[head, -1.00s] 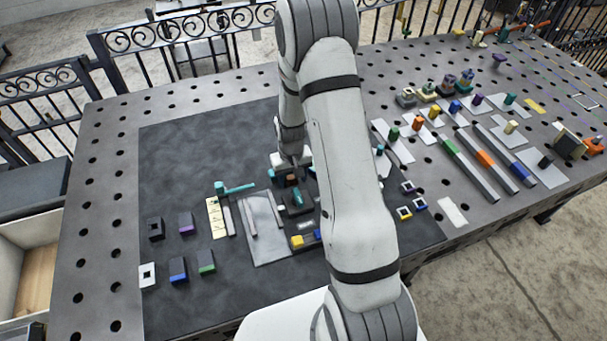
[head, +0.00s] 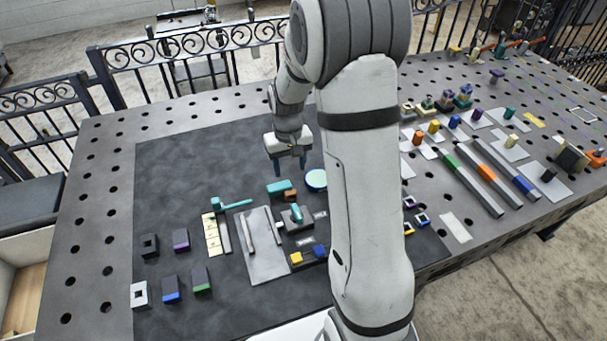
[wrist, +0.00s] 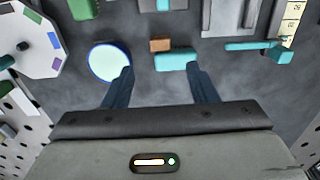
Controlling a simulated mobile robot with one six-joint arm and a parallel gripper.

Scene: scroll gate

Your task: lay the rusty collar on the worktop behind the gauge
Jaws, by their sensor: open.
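A small rust-brown block (head: 290,196), which looks like the rusty collar, rests on the dark mat against a teal block (head: 279,187). The collar also shows in the wrist view (wrist: 160,44), against the teal block (wrist: 176,62). A round disc (head: 316,180) with a pale face and blue rim lies to their right in the head view; it also shows in the wrist view (wrist: 109,62). I cannot tell which piece is the gauge. My gripper (head: 290,166) is open and empty, raised beyond the collar, its fingers (wrist: 160,75) pointing down.
A grey plate (head: 262,262), a yellow scale strip (head: 212,236) and a teal-handled tool (head: 232,204) lie nearer me. Several dark blocks stand at the left of the mat. The mat's far left (head: 190,165) is clear. Long bars and small parts crowd the right.

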